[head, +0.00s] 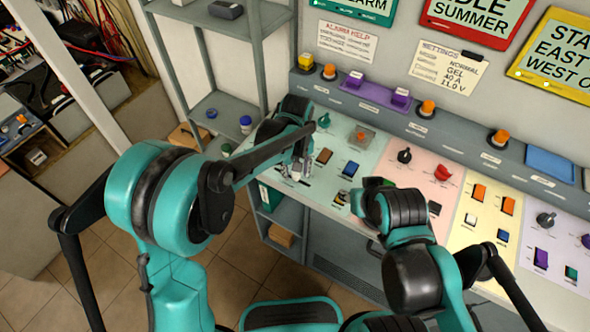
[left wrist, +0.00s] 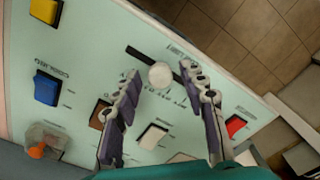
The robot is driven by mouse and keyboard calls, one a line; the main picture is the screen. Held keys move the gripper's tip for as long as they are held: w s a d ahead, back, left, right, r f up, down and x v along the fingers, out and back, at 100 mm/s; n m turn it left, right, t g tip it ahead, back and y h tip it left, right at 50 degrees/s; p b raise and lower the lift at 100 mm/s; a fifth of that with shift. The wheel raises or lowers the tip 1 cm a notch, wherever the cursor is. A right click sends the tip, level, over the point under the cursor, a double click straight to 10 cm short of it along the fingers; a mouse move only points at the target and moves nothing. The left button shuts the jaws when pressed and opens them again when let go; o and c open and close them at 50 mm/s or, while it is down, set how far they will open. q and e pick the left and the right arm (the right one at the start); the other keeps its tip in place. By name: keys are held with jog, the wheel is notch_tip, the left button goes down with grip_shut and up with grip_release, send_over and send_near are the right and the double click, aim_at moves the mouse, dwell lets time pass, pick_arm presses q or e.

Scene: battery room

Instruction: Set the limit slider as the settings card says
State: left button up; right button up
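The limit slider shows in the left wrist view as a dark slot with a round white knob (left wrist: 160,75) and small print beside it. My left gripper (left wrist: 160,69) is open, its two fingers on either side of the knob, with gaps visible between them and it. In the head view my left gripper (head: 296,172) points down at the left end of the sloping panel and hides most of the slider. The settings card (head: 448,68) on the wall seems to read NORMAL, GEL, 40 A, 11.0 V. My right gripper cannot be made out behind its arm.
Near the slider are a white rocker (left wrist: 153,136), a red one (left wrist: 236,125), a blue one (left wrist: 46,88) and a yellow one (left wrist: 45,10). A clear cover (left wrist: 44,139) stands over an orange button. Other coloured panel sections (head: 480,210) extend right. Shelves (head: 222,100) stand at left.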

aim_at(296, 173)
pick_arm(q)
notch_tip(296, 173, up, 12)
dwell(0.7)
dwell(0.4)
jog(key=s+a+r+t, duration=0.1)
jog(key=s+a+t, duration=0.15)
jog(key=a, duration=0.45)
jog(key=s+a+r+t, duration=0.1)
jog(key=s+a+r, duration=0.1)
jog(key=s+a, duration=0.35)
jog(key=s+a+f+m+t+b, duration=0.1)
jog(key=s+a+f+t, duration=0.2)
jog(key=a, duration=0.7)
jog(key=shift+s+a+f+m+t+b, duration=0.15)
jog(key=shift+s+f+m+t+b, duration=0.25)
jog(key=shift+s+f, duration=1.3)
jog(key=shift+v, duration=0.85)
